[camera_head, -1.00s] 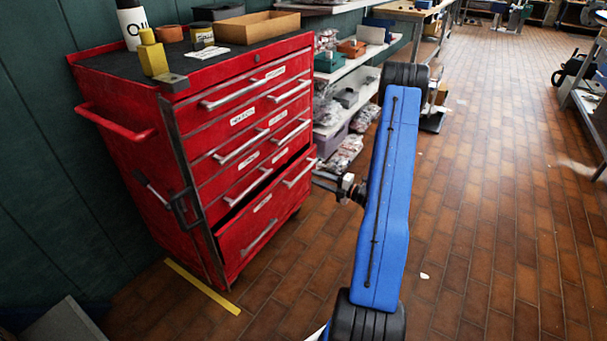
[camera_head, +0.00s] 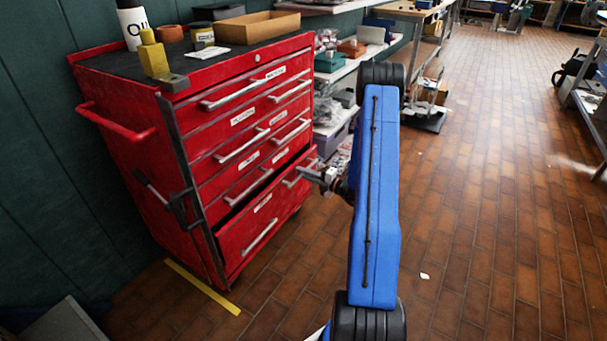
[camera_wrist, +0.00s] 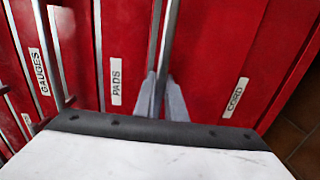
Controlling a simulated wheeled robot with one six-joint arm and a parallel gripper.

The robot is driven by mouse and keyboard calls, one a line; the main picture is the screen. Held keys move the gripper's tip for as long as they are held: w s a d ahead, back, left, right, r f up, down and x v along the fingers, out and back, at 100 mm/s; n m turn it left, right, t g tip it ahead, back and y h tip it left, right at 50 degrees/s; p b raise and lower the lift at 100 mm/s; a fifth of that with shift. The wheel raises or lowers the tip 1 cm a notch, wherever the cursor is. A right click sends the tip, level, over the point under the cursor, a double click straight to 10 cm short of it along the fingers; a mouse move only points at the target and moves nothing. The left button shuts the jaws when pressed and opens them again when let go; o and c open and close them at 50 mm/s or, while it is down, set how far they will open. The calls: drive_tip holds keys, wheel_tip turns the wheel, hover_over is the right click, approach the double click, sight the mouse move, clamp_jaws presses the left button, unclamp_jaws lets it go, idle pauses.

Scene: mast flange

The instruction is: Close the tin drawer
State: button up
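The red tool cabinet (camera_head: 160,130) stands at the left with labelled drawers. A low drawer (camera_head: 240,240) stands out from the front, with a dark gap above it; its label is too small to read. In the wrist view I read GAUGES, PADS (camera_wrist: 116,80) and CORD (camera_wrist: 235,97); no TIN label is readable. My gripper (camera_head: 312,174) is in front of the cabinet's lower right, close to a drawer handle. In the wrist view the fingers (camera_wrist: 162,92) are close together at a long grey bar. Whether they touch or grip it, I cannot tell.
A bottle (camera_head: 132,22), a yellow block (camera_head: 152,55) and an open box (camera_head: 243,27) stand on the cabinet. Shelves with bags and boxes stand behind my arm (camera_head: 375,200). The brick floor to the right (camera_head: 480,200) is clear.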

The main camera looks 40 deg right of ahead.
drive_tip(key=shift+w, duration=0.1)
clamp_jaws()
drive_tip(key=shift+x, duration=2)
drive_tip(key=o, duration=0.7)
unclamp_jaws()
drive_tip(key=shift+w, duration=0.1)
drive_tip(key=shift+o, duration=0.2)
drive_tip(key=v, duration=1.7)
drive_tip(key=shift+s, duration=0.2)
